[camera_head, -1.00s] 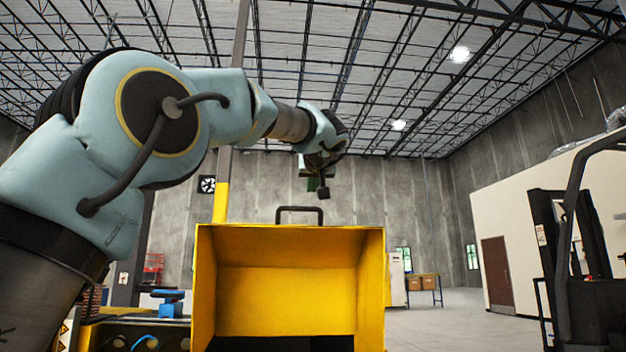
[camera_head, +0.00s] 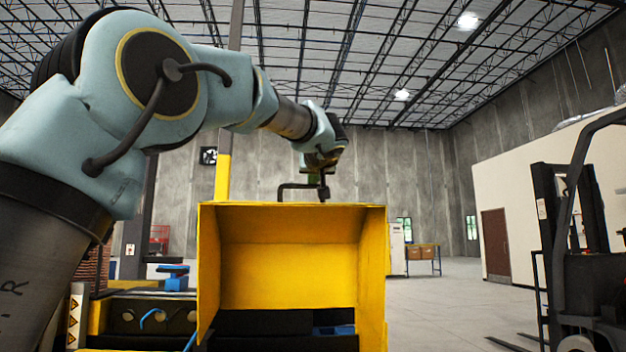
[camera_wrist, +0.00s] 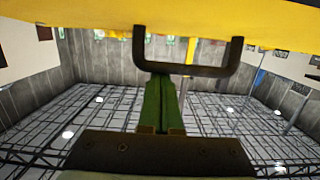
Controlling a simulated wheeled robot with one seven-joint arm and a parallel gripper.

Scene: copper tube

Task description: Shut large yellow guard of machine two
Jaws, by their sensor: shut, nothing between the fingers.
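The large yellow guard (camera_head: 283,261) stands raised with its hollow open side facing the head camera. A dark U-shaped handle (camera_head: 283,191) sits on its top edge. My gripper (camera_head: 322,188) is at the right end of that handle in the head view. In the wrist view, the handle (camera_wrist: 188,70) spans the picture under the yellow guard edge (camera_wrist: 270,33). There my gripper's green fingers (camera_wrist: 158,76) are shut and empty, with their tips at the handle bar.
The machine bed (camera_head: 150,318) with blue parts and cables lies below and left of the guard. A yellow and grey post (camera_head: 222,178) rises behind. A dark forklift (camera_head: 570,240) stands at the right. Open floor (camera_head: 440,305) lies between guard and forklift.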

